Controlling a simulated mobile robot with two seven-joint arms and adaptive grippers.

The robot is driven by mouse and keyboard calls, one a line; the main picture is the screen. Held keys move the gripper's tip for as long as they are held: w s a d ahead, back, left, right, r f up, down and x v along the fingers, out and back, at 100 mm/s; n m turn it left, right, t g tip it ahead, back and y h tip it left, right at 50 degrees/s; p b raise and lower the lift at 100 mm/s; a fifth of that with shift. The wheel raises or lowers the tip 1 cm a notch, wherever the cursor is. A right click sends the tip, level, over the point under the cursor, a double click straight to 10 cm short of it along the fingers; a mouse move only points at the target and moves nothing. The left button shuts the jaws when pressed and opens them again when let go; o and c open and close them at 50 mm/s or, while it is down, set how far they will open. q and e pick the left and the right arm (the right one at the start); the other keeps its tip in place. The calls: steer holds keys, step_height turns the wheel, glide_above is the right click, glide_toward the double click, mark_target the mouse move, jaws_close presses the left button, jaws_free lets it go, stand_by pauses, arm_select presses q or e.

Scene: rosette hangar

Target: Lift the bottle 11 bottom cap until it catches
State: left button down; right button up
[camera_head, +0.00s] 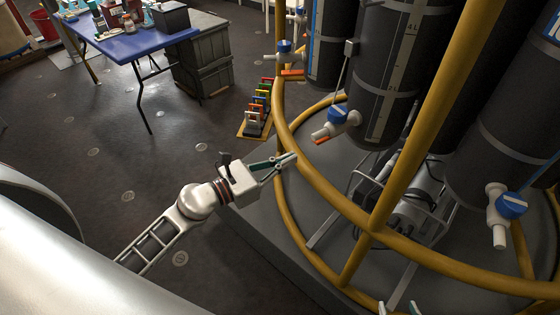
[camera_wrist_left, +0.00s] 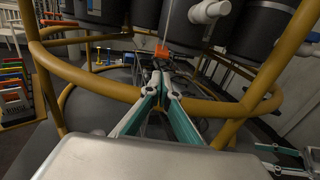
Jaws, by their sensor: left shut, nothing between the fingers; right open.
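Several large dark bottles stand in a yellow tube frame (camera_head: 283,130). The middle bottle (camera_head: 385,75) has a white valve with a blue handle (camera_head: 337,115) and a small orange piece (camera_head: 321,141) below. No number 11 is legible and I cannot make out which part is its bottom cap. My left gripper (camera_head: 290,158), with teal fingers, is shut and empty at the yellow ring, left of and below that valve. In the left wrist view its fingertips (camera_wrist_left: 161,72) point toward an orange piece (camera_wrist_left: 162,50), apparently apart from it. My right gripper (camera_head: 400,307) is open at the bottom edge, mostly cut off.
Another bottle with a blue-handled valve (camera_head: 510,205) stands at right. Yellow uprights (camera_head: 440,110) cross in front of the bottles. Grey machinery (camera_head: 415,190) lies inside the frame. A rack of coloured items (camera_head: 258,108), a blue table (camera_head: 135,40) and crates (camera_head: 203,60) stand behind on open floor.

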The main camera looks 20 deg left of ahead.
arm_select(q)
steer(key=shift+p+x, duration=0.55)
steer(key=shift+x, duration=3.4)
